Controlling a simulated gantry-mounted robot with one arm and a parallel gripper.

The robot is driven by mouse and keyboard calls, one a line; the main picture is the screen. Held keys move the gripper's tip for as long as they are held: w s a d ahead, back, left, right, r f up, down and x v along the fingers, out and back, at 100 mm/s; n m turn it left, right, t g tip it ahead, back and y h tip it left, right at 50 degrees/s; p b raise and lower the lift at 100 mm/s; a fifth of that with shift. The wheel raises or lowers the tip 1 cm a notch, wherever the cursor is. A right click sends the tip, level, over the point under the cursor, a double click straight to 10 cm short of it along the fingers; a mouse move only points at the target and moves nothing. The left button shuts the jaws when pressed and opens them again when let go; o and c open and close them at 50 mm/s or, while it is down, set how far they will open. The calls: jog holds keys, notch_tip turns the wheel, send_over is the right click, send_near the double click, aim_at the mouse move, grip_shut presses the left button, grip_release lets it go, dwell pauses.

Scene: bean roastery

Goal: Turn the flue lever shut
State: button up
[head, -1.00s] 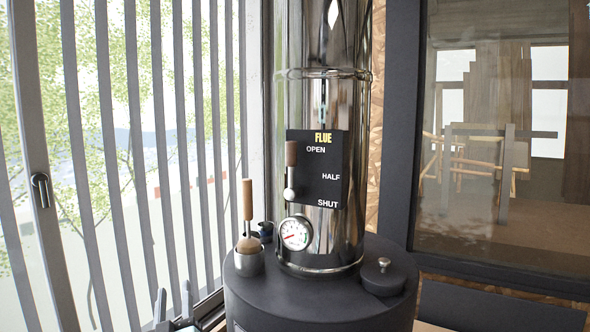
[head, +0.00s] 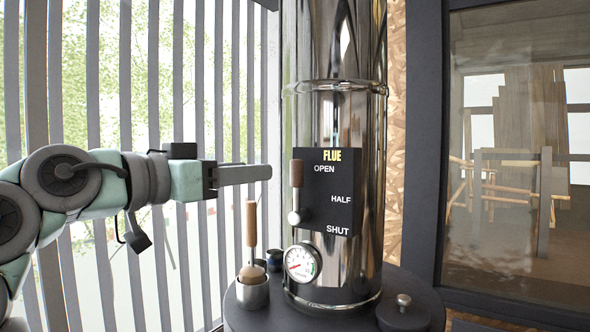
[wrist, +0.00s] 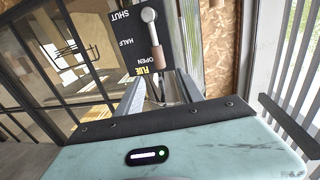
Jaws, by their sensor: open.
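The flue lever (head: 297,175) is a brown grip on a white round hub, mounted on the left of a black plate (head: 325,215) marked OPEN, HALF and SHUT. The lever stands upright, its grip beside OPEN. The plate is on the shiny flue pipe (head: 335,120). My gripper (head: 265,173) is level with the grip, just left of it in the head view, with a small visible gap. In the wrist view, which looks upside down, the lever (wrist: 158,56) shows ahead between the fingers of my open gripper (wrist: 160,78). Contact cannot be told.
Below the plate is a dial gauge (head: 302,263). A metal cup (head: 252,292) with a wooden-handled tool (head: 251,225) stands left of the pipe, below my gripper. A knobbed lid (head: 403,312) is at right. Vertical slats (head: 180,110) line the left; a dark-framed window (head: 520,160) is at right.

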aim_at(292, 166)
jog(key=p+x, duration=0.4)
jog(key=x, duration=0.6)
jog(key=shift+w+d, duration=0.15)
jog(key=shift+d, duration=0.05)
jog(key=shift+c, duration=0.5)
grip_shut()
dwell(0.6)
